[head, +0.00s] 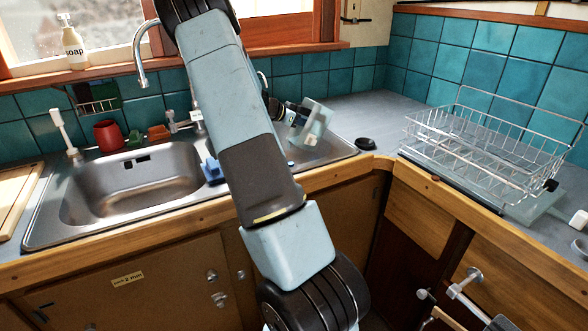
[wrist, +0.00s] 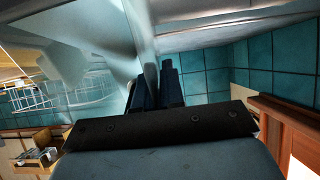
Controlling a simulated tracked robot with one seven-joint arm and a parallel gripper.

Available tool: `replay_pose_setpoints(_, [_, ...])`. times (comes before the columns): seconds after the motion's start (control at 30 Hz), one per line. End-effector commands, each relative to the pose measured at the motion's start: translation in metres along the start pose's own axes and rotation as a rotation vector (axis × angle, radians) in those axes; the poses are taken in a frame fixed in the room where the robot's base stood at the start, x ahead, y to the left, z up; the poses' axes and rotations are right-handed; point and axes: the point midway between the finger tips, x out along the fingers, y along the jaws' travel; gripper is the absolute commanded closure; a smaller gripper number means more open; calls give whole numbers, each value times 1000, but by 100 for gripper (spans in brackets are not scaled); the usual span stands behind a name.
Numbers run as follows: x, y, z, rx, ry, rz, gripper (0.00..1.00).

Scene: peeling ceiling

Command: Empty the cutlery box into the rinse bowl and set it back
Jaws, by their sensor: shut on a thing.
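My gripper (head: 290,112) is at the back right of the sink, partly behind my arm. It is shut on the wall of a clear, see-through box (head: 318,117), which I take for the cutlery box. The box is tilted, over the drainer side of the sink. In the wrist view the dark fingers (wrist: 156,86) pinch the clear wall of the box (wrist: 135,30), which fills much of the upper left. I cannot make out any cutlery in it. I cannot make out the rinse bowl; my arm hides part of the sink and drainer.
The steel sink basin (head: 135,185) lies left of my arm, with a tap (head: 140,50) behind it. A red cup (head: 108,135) and a soap bottle (head: 73,45) stand farther back. A wire dish rack (head: 485,140) is at right. A black disc (head: 366,143) lies on the counter.

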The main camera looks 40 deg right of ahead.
Motion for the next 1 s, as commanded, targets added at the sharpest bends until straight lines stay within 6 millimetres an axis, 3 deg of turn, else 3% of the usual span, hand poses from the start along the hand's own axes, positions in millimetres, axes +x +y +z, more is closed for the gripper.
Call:
replay_pose_setpoints(0.3, [-2,0,7,-3,169,-1,100])
replay_pose_setpoints(0.67, [-2,0,7,-1,185,0,100])
replay_pose_setpoints(1.0, [-4,0,15,-4,360,0,100])
